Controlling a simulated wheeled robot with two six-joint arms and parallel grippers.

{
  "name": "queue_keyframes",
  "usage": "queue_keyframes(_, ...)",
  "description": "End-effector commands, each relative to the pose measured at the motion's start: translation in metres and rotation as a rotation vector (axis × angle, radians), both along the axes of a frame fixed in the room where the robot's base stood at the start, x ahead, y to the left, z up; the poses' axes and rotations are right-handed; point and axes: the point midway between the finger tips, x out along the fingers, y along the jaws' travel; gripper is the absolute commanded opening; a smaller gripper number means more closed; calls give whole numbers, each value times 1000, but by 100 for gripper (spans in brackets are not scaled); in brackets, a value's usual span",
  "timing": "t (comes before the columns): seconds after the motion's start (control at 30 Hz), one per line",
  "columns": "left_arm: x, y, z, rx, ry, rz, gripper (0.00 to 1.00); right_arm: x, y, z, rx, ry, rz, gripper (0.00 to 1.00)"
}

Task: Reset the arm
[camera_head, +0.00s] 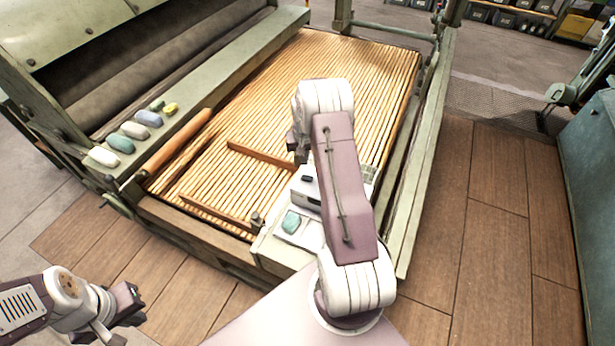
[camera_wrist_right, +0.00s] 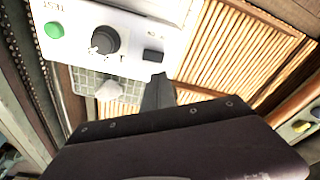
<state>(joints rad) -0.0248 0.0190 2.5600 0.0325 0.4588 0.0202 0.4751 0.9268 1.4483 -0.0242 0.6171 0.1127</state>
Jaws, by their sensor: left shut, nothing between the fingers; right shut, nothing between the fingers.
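My right arm stands up in the middle of the head view, over the front edge of a slatted wooden bed (camera_head: 345,60). Its gripper is mostly hidden there behind the arm. In the right wrist view, the dark fingers of my right gripper (camera_wrist_right: 160,82) are together and empty, in front of a white control panel (camera_wrist_right: 130,42) with a green button (camera_wrist_right: 54,30) and a black knob (camera_wrist_right: 104,40). I cannot tell whether they touch it. My left gripper (camera_head: 132,303) is shut and empty at the lower left, out over the floor and apart from the machine.
Several coloured blocks (camera_head: 134,130) lie along the machine's green left rail. A wooden roller (camera_head: 178,142) and a wooden bar (camera_head: 262,155) are by the slats. A teal cabinet (camera_head: 590,170) stands at right. The plank floor (camera_head: 490,240) between is clear.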

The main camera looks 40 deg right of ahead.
Motion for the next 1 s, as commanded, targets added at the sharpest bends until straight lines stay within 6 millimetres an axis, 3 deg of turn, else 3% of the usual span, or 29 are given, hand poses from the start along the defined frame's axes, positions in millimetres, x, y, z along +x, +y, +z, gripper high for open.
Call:
queue_keyframes(0.27,0,0,0,0,0,0,0,0,0,-1,0,0,0,0)
queue_keyframes(0.37,0,0,0,0,0,0,0,9,10,6,-6,-11,26,0)
queue_keyframes(0.47,0,0,0,0,0,0,0,35,32,44,-35,-77,88,0)
queue_keyframes(0.57,0,0,0,0,0,0,0,40,87,95,-47,-126,194,0)
queue_keyframes(0.67,0,0,0,0,0,0,0,6,152,130,-37,-139,312,0)
queue_keyframes(0.7,0,0,0,0,0,0,0,-16,176,139,-31,-137,362,0)
queue_keyframes(0.8,0,0,-1,0,0,0,0,-84,219,143,-10,-106,468,0)
queue_keyframes(0.9,0,0,-1,0,0,0,0,-147,234,129,9,-50,523,0)
queue_keyframes(1.0,0,0,0,0,0,0,0,-187,234,111,26,14,531,0)
